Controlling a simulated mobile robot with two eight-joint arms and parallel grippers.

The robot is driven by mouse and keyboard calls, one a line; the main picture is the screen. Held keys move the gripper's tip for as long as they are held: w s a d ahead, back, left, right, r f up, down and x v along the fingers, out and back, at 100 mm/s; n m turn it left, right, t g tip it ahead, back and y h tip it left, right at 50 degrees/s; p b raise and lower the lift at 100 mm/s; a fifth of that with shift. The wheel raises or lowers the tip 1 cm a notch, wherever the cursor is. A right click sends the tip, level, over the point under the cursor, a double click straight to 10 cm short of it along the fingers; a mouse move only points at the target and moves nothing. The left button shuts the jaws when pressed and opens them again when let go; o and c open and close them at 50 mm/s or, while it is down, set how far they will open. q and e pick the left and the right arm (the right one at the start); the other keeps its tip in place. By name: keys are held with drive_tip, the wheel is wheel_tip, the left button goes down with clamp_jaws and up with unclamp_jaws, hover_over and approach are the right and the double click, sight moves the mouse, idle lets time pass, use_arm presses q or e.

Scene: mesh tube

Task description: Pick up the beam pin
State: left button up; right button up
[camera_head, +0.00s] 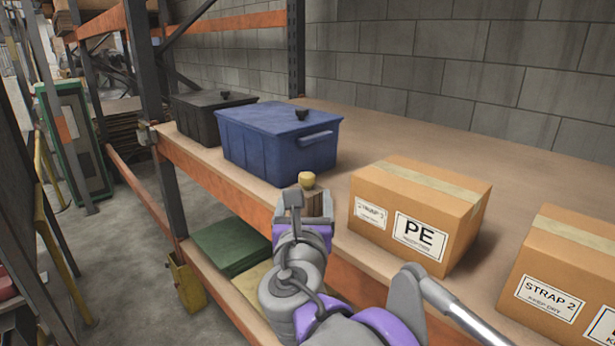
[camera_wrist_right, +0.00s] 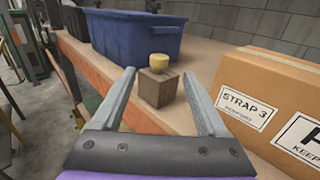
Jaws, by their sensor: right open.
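A small yellow rounded piece, which looks like the beam pin (camera_head: 306,180), sits on top of a brown wooden block (camera_head: 313,202) near the shelf's front edge. In the right wrist view the yellow pin (camera_wrist_right: 160,60) and the block (camera_wrist_right: 157,88) are upright and centred between my fingers. My right gripper (camera_head: 309,207) is open and empty, with one finger on each side of the block in the picture; it also shows in the right wrist view (camera_wrist_right: 159,76). I cannot tell whether a finger touches the block. My left gripper is not in view.
A blue lidded bin (camera_head: 265,148) stands behind and left of the block, with a black bin (camera_head: 195,118) beyond it. A cardboard box (camera_head: 440,195) stands close on the right, and another (camera_head: 580,250) further right. An orange beam (camera_head: 215,183) edges the shelf.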

sight(307, 182)
drive_tip(key=w, duration=0.9)
drive_tip(key=shift+w+d+f, duration=0.15)
drive_tip(key=shift+w+f, duration=0.15)
drive_tip(key=shift+w, duration=0.05)
clamp_jaws()
